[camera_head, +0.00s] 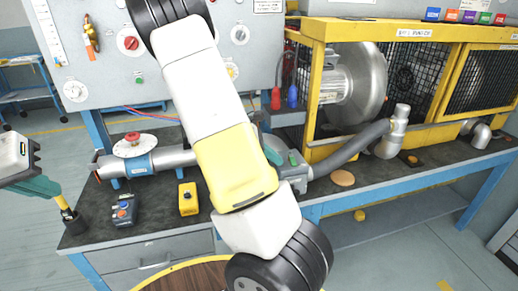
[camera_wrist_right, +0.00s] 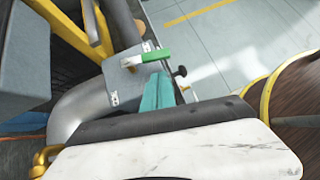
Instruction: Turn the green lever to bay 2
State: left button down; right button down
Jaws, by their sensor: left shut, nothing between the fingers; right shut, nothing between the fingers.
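The green lever (camera_wrist_right: 153,55) is a green handle on a pale arm, on top of a grey box (camera_wrist_right: 125,80) fitted to a duct. Small white labels sit on the box; I cannot read them. My left gripper (camera_head: 67,212) is shut and empty at the bench's left end.
A yellow blower cage (camera_head: 318,90) stands behind the box, with a grey hose (camera_head: 350,147) in front. A red-knobbed valve (camera_head: 132,138), a yellow button box (camera_head: 188,198) and a dark switch box (camera_head: 124,210) are on the bench (camera_head: 160,220). A black knob (camera_wrist_right: 180,71) is near the lever.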

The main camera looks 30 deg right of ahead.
aim_at(293, 162)
jog(key=shift+s+d, duration=0.25)
jog(key=shift+d, duration=0.25)
jog(key=shift+s+d, duration=0.2)
jog(key=shift+d, duration=0.3)
jog(key=shift+s+d, duration=0.75)
jog(key=shift+d, duration=0.05)
jog(key=shift+s, duration=0.1)
